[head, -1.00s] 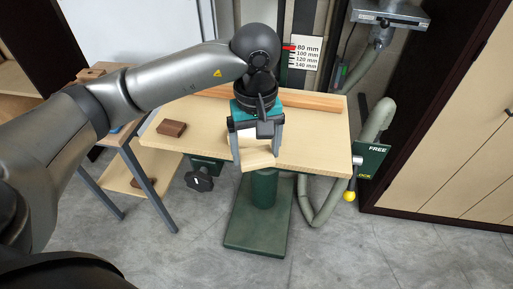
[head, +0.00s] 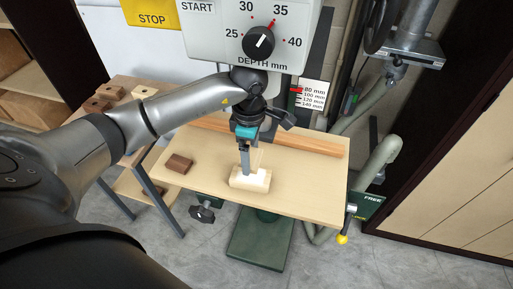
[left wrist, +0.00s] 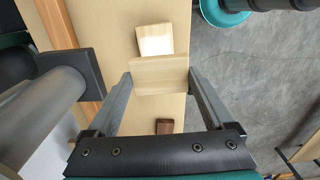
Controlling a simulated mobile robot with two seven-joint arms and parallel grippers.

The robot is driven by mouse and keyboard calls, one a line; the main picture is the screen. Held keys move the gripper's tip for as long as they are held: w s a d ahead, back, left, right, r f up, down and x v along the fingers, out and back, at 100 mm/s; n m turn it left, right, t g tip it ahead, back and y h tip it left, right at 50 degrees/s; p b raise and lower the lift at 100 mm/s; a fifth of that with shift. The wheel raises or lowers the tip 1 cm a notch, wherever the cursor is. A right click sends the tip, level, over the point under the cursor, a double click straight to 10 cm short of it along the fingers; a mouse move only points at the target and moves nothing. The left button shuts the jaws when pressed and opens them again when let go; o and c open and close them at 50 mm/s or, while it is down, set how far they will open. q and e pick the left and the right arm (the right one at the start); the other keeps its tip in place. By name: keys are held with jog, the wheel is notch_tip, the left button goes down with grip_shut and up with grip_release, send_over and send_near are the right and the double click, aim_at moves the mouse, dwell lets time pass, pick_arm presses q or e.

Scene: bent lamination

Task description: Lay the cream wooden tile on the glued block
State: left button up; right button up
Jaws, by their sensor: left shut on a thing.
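The cream wooden tile (left wrist: 159,76) is between the two fingers of my left gripper (left wrist: 160,78) in the left wrist view. In the head view my left gripper (head: 246,172) points down and is turned side-on, with the tile (head: 256,157) partly hidden behind its near finger. The pale glued block (head: 250,181) lies on the table (head: 305,186) just below the fingers. In the left wrist view the block (left wrist: 155,39) shows a bright, shiny top and is partly covered by the tile, at a slight angle to it. I cannot tell whether tile and block touch.
A dark brown block (head: 179,163) lies on the table left of the glued block. A long wooden fence (head: 315,142) runs along the table's back. A machine head with a depth dial (head: 259,43) hangs above. The table's right side is clear.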

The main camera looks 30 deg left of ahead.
aim_at(251, 175)
pick_arm(q)
jog(key=shift+w+a+r, duration=0.15)
jog(key=shift+w+a, duration=0.05)
jog(key=shift+w, duration=0.05)
notch_tip(251, 175, down, 6)
jog(key=b, duration=0.3)
jog(key=shift+s+r+b, duration=0.1)
jog(key=shift+r+b, duration=0.15)
jog(key=shift+b, duration=0.15)
jog(key=shift+f+b, duration=0.55)
jog(key=shift+f+b, duration=0.2)
jog(key=shift+b, duration=0.35)
dwell(1.0)
jog(key=o, duration=1.1)
